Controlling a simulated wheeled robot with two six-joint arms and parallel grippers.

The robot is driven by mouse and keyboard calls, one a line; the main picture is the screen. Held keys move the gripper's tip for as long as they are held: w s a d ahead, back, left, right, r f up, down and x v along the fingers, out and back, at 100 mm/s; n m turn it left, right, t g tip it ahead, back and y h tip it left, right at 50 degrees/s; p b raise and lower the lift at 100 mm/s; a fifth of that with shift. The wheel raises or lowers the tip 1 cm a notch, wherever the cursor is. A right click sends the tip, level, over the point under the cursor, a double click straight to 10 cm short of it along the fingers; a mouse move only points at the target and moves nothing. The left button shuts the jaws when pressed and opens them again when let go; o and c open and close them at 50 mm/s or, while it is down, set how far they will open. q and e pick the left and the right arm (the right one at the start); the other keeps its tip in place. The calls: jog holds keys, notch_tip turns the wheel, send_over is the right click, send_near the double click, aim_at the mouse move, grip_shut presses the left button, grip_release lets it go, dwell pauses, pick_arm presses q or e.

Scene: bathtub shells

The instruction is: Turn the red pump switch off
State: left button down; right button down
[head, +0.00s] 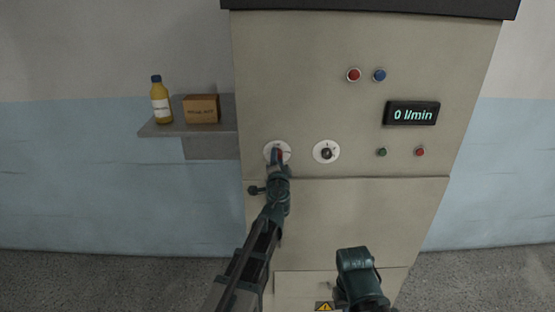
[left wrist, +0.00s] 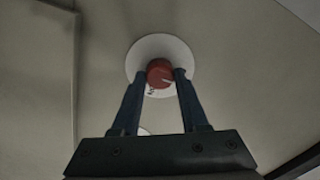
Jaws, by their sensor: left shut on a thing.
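The red pump switch is a round red knob (left wrist: 160,72) on a white disc, seen in the left wrist view. In the head view the red switch (head: 277,154) is mostly hidden by my left gripper (head: 278,160), on the left white disc of the cabinet front. My left gripper (left wrist: 160,80) has one finger on each side of the knob and is shut on it. A pale pointer line shows on the knob's face; the marks on the disc are too small to read. My right arm shows low in the head view, but its fingers cannot be made out.
A black knob (head: 326,153) on a white disc sits right of the red switch. The cabinet (head: 300,60) also carries a display (head: 412,113) reading 0 l/min, and red and blue buttons. A shelf (head: 160,130) at left holds a yellow bottle (head: 160,104) and a brown box (head: 201,109).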

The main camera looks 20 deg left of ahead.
pick_arm(q)
jog(key=shift+c, duration=2.1)
grip_release()
jog(key=shift+s, duration=0.1)
